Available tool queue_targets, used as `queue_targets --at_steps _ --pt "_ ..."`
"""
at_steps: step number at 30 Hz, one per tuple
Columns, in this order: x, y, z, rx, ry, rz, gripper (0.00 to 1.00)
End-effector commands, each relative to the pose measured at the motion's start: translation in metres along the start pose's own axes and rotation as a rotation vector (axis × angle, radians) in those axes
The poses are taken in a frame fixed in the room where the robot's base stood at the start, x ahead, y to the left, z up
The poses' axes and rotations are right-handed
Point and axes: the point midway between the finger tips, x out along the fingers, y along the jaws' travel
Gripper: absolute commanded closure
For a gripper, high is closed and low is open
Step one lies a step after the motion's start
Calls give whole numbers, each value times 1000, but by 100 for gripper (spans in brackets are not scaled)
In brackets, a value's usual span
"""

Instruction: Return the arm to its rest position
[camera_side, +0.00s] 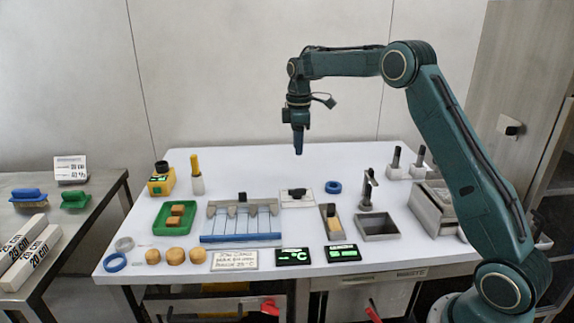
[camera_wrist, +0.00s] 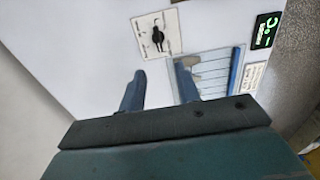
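No object touches the fingers.
Below stand a wire rack (camera_side: 240,222), a dial plate (camera_side: 297,197), a green tray (camera_side: 160,216) with brown blocks, a metal basin (camera_side: 379,228) with a tap (camera_side: 368,188), and a steel box (camera_side: 430,208). The space around my gripper is clear.

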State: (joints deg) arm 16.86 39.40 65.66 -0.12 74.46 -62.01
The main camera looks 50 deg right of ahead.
Motion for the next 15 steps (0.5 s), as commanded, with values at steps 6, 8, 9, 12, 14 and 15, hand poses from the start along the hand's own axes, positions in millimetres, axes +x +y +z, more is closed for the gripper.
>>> queue_targets --at_steps 6,8,9,12,14,15 --pt "-28 -24 -1 50 19 31 67" --pt "-38 -34 0 71 26 42 67" --pt "-45 -41 0 88 32 50 67" --pt "-62 -61 3 129 48 69 67" --pt "-70 -74 4 153 59 81 67" --pt "-76 -82 6 170 66 88 67"
